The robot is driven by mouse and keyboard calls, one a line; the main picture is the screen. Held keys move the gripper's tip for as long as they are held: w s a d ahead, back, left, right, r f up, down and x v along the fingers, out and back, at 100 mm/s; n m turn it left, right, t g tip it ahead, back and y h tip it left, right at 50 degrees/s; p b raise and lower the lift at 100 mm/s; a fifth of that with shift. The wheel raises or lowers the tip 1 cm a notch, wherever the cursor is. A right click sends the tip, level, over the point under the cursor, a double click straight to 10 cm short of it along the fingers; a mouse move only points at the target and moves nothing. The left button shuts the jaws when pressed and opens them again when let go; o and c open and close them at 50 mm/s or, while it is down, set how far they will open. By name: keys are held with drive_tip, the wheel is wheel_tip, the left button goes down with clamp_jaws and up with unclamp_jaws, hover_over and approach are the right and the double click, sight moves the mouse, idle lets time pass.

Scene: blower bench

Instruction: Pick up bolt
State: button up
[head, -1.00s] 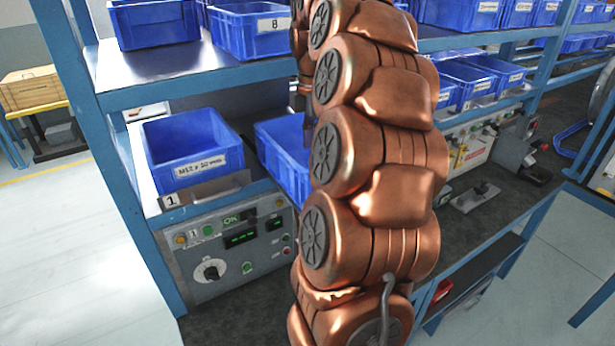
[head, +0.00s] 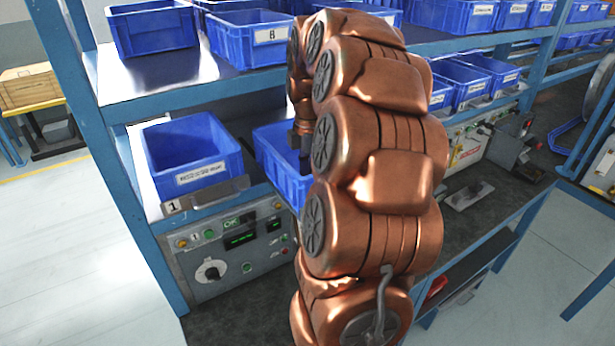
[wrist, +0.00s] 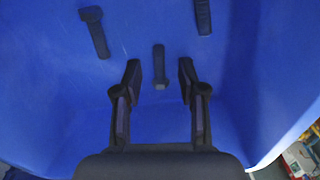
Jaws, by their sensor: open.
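In the wrist view my gripper (wrist: 160,78) is open over the inside of a blue bin (wrist: 75,85). A dark bolt (wrist: 159,66) lies on the bin's floor between and just beyond the two fingertips, its head toward the bottom of the picture's middle or top, which I cannot tell. A second bolt (wrist: 95,32) lies at the upper left, and a third (wrist: 203,17) at the upper right. No bolt is in my fingers. In the head view my gripper (head: 300,135) is over the blue bin (head: 280,175), partly hidden by my arm; the bolts are hidden there.
A labelled blue bin (head: 195,155) stands to the left on the same shelf. A control panel (head: 235,245) is below. The upper shelf (head: 160,75) holds more blue bins, close above my arm. The bin's walls surround my gripper.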

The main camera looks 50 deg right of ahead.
drive_tip(key=shift+f, duration=0.2)
clamp_jaws()
idle(0.3)
